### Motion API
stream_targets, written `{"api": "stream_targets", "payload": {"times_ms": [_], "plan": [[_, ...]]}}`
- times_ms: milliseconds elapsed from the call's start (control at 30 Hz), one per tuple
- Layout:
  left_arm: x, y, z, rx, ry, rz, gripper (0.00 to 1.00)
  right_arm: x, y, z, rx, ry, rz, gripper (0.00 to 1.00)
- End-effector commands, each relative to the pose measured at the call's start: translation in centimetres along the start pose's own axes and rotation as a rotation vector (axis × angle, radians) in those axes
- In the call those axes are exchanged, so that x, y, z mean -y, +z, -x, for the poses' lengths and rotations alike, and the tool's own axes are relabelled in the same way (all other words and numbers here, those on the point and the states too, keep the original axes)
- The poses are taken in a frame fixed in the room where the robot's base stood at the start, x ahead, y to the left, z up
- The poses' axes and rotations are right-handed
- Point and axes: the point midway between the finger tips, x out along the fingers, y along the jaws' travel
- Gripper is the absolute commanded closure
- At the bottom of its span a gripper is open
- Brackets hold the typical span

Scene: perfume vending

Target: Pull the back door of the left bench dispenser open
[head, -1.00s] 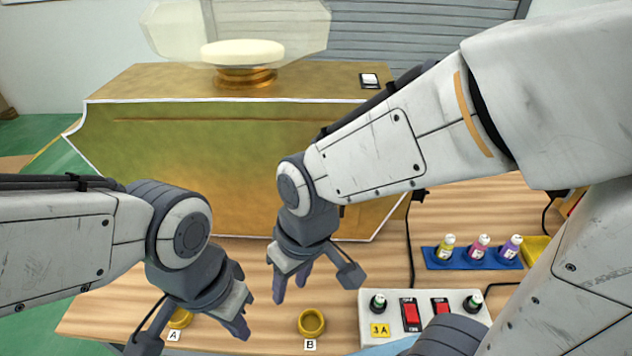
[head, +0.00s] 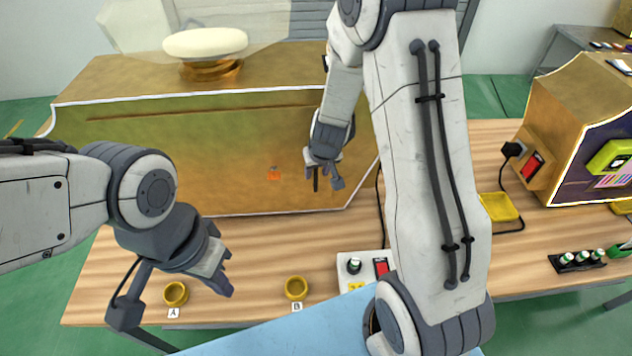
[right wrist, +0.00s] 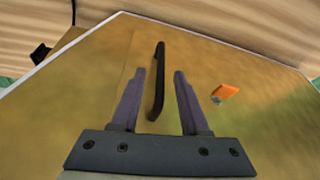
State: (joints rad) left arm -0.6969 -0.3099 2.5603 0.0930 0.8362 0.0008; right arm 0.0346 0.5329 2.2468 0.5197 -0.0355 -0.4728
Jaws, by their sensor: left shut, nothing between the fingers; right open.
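The left bench dispenser (head: 160,150) is a large gold box with white edging on the wooden bench. Its back door (right wrist: 205,65) looks shut and flush in the right wrist view. A black bar handle (right wrist: 157,85) stands on the door; it also shows, thin and dark, in the head view (head: 316,180). My right gripper (right wrist: 159,74) is open with a finger on each side of the handle; I cannot tell whether they touch it. In the head view my right gripper (head: 325,180) is at the panel's right part. My left gripper (head: 226,272) is shut and empty above the bench front.
An orange piece (head: 274,173) is on the panel left of the handle. Gold cups stand at label A (head: 176,293) and label B (head: 296,288). A switch box (head: 352,263) and yellow tray (head: 500,207) are to the right. Another gold dispenser (head: 562,105) stands further right.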

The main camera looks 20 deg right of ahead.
Motion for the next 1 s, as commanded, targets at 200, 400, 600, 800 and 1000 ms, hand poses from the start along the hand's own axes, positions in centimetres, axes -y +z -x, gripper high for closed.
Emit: {"api": "stream_targets", "payload": {"times_ms": [200, 400, 600, 800, 1000], "plan": [[0.1, 0.1, -1.9, 0.0, 0.0, -0.001, 1.0, 0.0, 0.1, -2.9, 0.001, 0.0, 0.0, 0.55], [0.1, 0.1, -2.0, 0.0, 0.0, -0.001, 1.0, 0.0, 0.0, -3.2, 0.0, -0.001, 0.0, 0.55], [0.1, 0.1, -2.0, -0.001, 0.0, -0.001, 1.0, 0.0, 0.0, -3.2, 0.0, -0.001, 0.0, 0.67], [0.1, 0.1, -2.0, -0.001, 0.0, -0.001, 1.0, 0.0, 0.0, -3.2, 0.0, -0.001, 0.0, 1.0], [0.1, 0.1, -2.0, -0.001, 0.0, -0.001, 1.0, 0.0, 0.0, -3.2, 0.0, -0.001, 0.0, 1.0]]}}
